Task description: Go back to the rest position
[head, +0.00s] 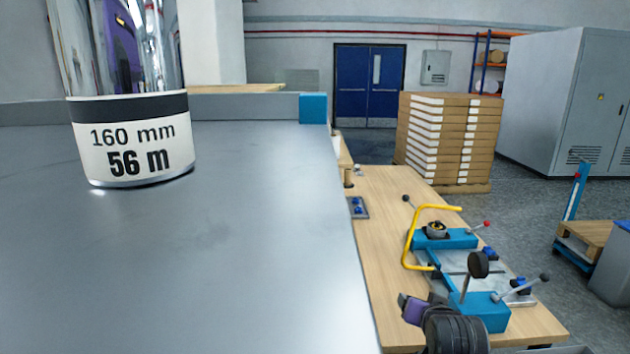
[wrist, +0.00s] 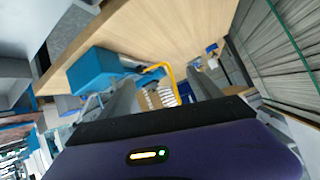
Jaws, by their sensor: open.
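My gripper (wrist: 164,84) is open in the wrist view. Its two grey fingers stand apart, with no object held between them. In the head view, dark and purple parts of my arm show at the bottom, in front of the wooden table; the fingertips cannot be made out there. A shiny roll (head: 128,140) with a black band and a white label reading "160 mm 56 m" stands upright on a grey surface (head: 240,230) at the left, apart from my arm. Its top is cut off by the frame.
A wooden table (head: 378,210) bears a blue fixture (head: 445,240) with a yellow handle (head: 408,246) and several knobbed levers, near my arm. A small blue-grey tray (head: 357,208) lies farther back. Stacked cartons (head: 435,140) and a grey cabinet (head: 545,100) stand beyond. Floor shows at right.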

